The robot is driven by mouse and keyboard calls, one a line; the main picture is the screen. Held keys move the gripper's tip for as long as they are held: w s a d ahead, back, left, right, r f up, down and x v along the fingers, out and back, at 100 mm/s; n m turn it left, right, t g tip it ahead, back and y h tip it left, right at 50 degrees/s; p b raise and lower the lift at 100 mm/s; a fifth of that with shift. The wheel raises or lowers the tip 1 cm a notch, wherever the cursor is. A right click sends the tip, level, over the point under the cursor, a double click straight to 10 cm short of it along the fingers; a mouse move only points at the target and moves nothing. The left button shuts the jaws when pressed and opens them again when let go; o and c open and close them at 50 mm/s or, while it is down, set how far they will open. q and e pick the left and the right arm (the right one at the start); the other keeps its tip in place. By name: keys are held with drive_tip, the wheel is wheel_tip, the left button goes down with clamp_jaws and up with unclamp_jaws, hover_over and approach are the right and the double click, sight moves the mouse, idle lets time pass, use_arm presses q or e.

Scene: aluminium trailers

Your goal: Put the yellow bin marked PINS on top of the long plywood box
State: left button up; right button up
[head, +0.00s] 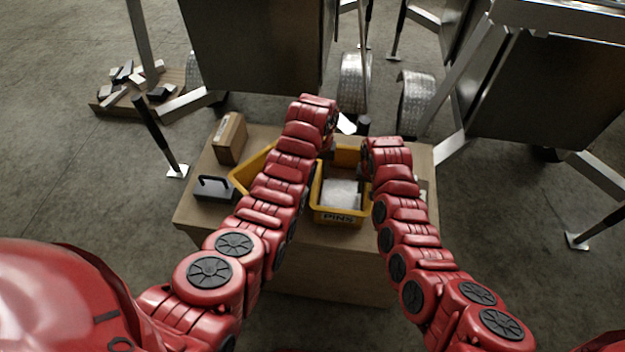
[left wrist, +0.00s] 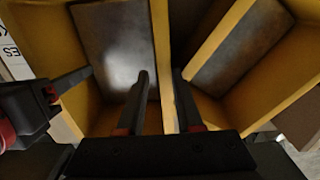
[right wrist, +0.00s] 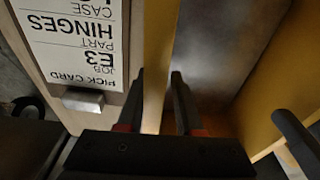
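The yellow bin marked PINS (head: 339,219) stands on a tan wooden surface (head: 290,258); a pale shiny plate shows inside it. In the left wrist view, my left gripper (left wrist: 162,80) is low, its fingers apart on either side of a yellow wall between two bin spaces. In the right wrist view, my right gripper (right wrist: 157,80) has its fingers apart around the bin's side wall by the pick card. In the head view my arms hide both fingertips. A brown box (head: 229,138) stands at the back left; I cannot tell whether it is the long plywood box.
Another yellow bin (head: 250,170) is left of the PINS bin, partly behind my left arm. A pick card reading HINGES (right wrist: 75,40) lies beside the PINS bin. Trailers (head: 255,45) stand close behind.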

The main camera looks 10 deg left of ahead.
use_arm(q)
drive_tip(key=shift+r, duration=1.15)
use_arm(e)
drive_tip(key=r, duration=0.4)
drive_tip(key=s+r, duration=0.1)
drive_tip(key=r, duration=0.6)
drive_tip(key=shift+s+r, duration=0.4)
